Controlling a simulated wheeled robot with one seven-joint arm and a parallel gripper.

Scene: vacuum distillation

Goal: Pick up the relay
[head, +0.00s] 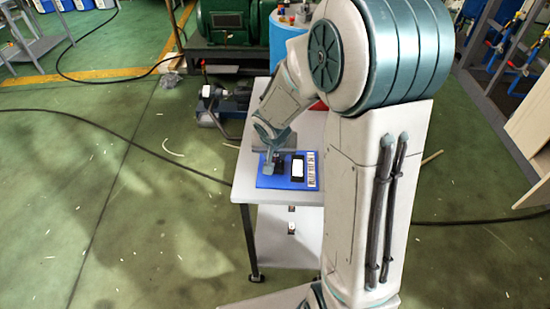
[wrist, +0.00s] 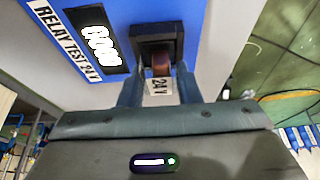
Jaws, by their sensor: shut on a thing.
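The relay (wrist: 161,65), a small amber-brown block with a white "24V" label, shows in the wrist view between the two fingers of my gripper (wrist: 160,84). My gripper is shut on it. The relay's far end is at the black socket (wrist: 153,33) of a blue relay test board (wrist: 212,35); I cannot tell how deep it sits. In the head view my gripper (head: 271,163) is low over the blue board (head: 268,183), and the relay is too small to make out there.
The board has a display (wrist: 96,38) and lies on a white table (head: 246,187) with a lower shelf (head: 270,238). A motor-like unit (head: 222,105) stands on the floor behind the table. A black cable (head: 120,133) crosses the green floor, which is open at left.

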